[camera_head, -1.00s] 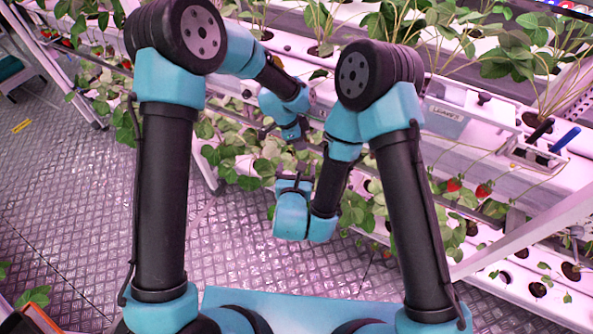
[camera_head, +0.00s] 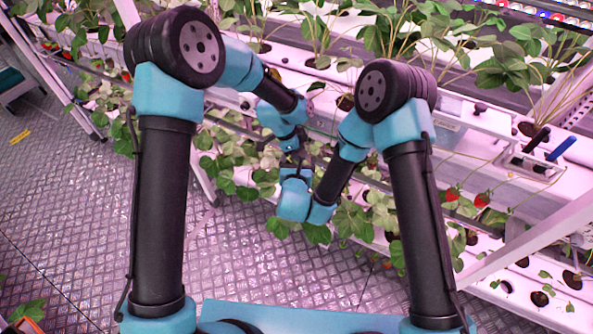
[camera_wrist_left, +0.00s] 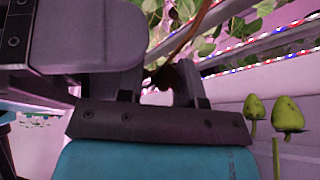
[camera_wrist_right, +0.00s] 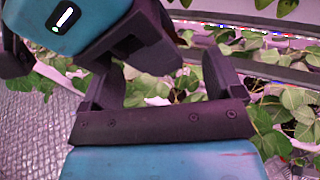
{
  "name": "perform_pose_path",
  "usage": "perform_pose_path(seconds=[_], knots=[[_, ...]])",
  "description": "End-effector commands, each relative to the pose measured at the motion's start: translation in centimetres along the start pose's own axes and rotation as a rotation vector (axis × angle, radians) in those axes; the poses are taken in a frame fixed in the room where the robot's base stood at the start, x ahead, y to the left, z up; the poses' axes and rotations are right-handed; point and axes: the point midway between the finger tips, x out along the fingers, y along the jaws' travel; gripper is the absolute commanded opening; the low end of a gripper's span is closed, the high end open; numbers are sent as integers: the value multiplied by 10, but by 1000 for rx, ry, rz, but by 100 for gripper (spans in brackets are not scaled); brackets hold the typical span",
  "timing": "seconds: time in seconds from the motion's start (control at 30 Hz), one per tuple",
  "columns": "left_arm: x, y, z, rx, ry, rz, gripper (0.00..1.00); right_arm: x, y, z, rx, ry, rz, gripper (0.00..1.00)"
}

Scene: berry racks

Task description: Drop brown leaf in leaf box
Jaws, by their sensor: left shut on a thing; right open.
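My left gripper (camera_wrist_left: 158,88) is shut on a brown, stem-like piece (camera_wrist_left: 170,74), which seems to be the brown leaf. A thin brown strand (camera_wrist_left: 190,35) runs up from it. In the head view my left gripper (camera_head: 294,150) is at the front of the plant rack, and the leaf cannot be made out there. My right gripper (camera_wrist_right: 160,88) is open, close below the left one, with green leaves behind its fingers and nothing clearly between them. I cannot clearly identify the leaf box.
Rack gutters with strawberry plants (camera_head: 415,35) fill the back and right. Red strawberries (camera_head: 482,200) hang at the right.

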Motion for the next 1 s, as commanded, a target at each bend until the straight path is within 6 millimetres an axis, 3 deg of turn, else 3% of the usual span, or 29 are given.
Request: perform_pose_path(seconds=[0.2, 0.57, 1.0], knots=[[0, 0, 0, 0, 0, 0, 12, 22, 0, -1, 1, 1, 0, 86], [0, 0, 0, 0, 0, 0, 12, 26, 0, 0, 0, 1, 1, 86], [0, 0, 0, 0, 0, 0, 12, 26, 0, 0, 0, 1, 1, 45]])
